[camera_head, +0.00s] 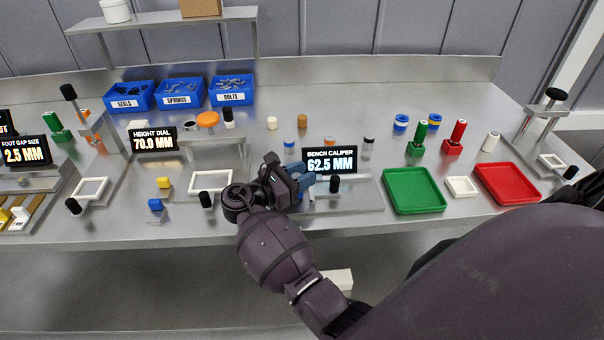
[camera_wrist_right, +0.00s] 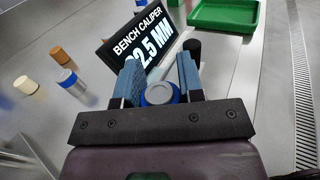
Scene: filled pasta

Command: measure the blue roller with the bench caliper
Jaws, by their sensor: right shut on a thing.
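The blue roller (camera_wrist_right: 159,93), a blue cylinder with a grey round top, stands between the blue fingers of my right gripper (camera_wrist_right: 159,82) in the right wrist view. In the head view my right gripper (camera_head: 307,183) is at the bench caliper (camera_head: 355,203) and hides the roller. The gripper is shut on the roller. The caliper's display (camera_head: 329,160) reads 62.5 MM, and its black knob (camera_head: 335,185) is to the right of the fingers. The caliper's jaws are hidden, so I cannot tell whether they touch the roller. My left gripper is out of view.
A green tray (camera_head: 413,190) and a red tray (camera_head: 507,184) lie to the right, with a white square (camera_head: 461,186) between them. Several small cylinders stand behind the caliper. The height dial display (camera_head: 153,140) is to the left. Blue bins (camera_head: 180,92) stand at the back.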

